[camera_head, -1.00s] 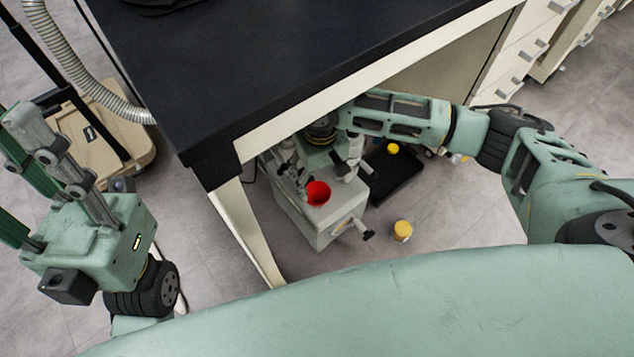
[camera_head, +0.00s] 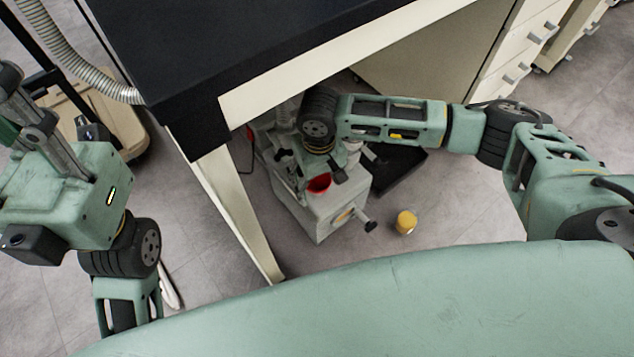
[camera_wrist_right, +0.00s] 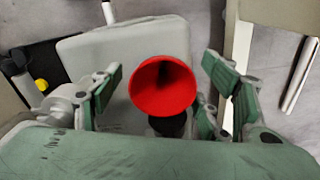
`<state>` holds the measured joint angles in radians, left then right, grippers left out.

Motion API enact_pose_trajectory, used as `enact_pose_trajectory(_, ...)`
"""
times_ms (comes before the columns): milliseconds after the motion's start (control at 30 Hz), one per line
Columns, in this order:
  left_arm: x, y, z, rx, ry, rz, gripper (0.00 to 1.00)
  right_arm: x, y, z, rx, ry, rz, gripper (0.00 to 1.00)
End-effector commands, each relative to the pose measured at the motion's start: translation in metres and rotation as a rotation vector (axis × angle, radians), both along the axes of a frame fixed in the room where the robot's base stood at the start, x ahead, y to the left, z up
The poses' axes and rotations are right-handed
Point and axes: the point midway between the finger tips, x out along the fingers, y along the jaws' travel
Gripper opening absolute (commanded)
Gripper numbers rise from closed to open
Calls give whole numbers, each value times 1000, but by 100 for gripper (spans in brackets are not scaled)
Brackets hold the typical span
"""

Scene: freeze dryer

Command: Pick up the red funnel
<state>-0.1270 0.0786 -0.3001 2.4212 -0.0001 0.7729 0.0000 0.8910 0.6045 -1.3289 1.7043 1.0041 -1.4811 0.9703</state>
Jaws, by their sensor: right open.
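The red funnel (camera_head: 319,184) sits on top of the grey-white pump (camera_head: 325,215) under the bench. In the right wrist view the funnel (camera_wrist_right: 163,86) shows its wide mouth, with a dark part below it on the pump body (camera_wrist_right: 130,50). My right gripper (camera_wrist_right: 160,90) is open, its green fingers on either side of the funnel with gaps between. In the head view this gripper is mostly hidden by its own wrist and arm. My left gripper is only partly in view at the left edge, and its fingertips are cut off.
The black bench top (camera_head: 230,45) and its pale frame and leg (camera_head: 240,215) overhang the pump. A yellow-capped container (camera_head: 405,221) stands on the floor right of the pump. A black tray (camera_head: 402,168) lies behind it. A ribbed hose (camera_head: 75,62) hangs at upper left.

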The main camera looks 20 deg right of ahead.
Motion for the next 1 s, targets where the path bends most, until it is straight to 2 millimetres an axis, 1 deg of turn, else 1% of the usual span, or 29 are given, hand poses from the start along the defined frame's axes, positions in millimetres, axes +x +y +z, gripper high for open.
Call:
enact_pose_trajectory(33, 0, 0, 0, 0, 0, 0, 40, 0, 0, 0, 0, 0, 0, 70)
enact_pose_trajectory(67, 0, 0, 0, 0, 0, 0, 40, 0, 0, 0, 0, 0, 0, 67)
enact_pose_trajectory(467, 0, 0, 0, 0, 0, 0, 40, 0, 0, 0, 0, 0, 1, 32)
enact_pose_trajectory(667, 0, 0, 0, -1, 0, -1, 40, 0, 0, 1, 1, 0, 1, 32)
enact_pose_trajectory(767, 0, 0, 3, -1, -1, -1, 40, 0, 0, 5, 1, -1, 1, 32)
enact_pose_trajectory(833, -1, 1, 6, -2, 3, -1, 40, 0, 1, 13, 2, -1, 1, 32)
enact_pose_trajectory(900, 0, 1, -2, -2, 44, -1, 40, 0, 1, 24, 2, -1, 1, 32)
enact_pose_trajectory(1000, -1, 2, -6, -5, 77, -4, 40, 0, 1, 42, 2, -1, 0, 32)
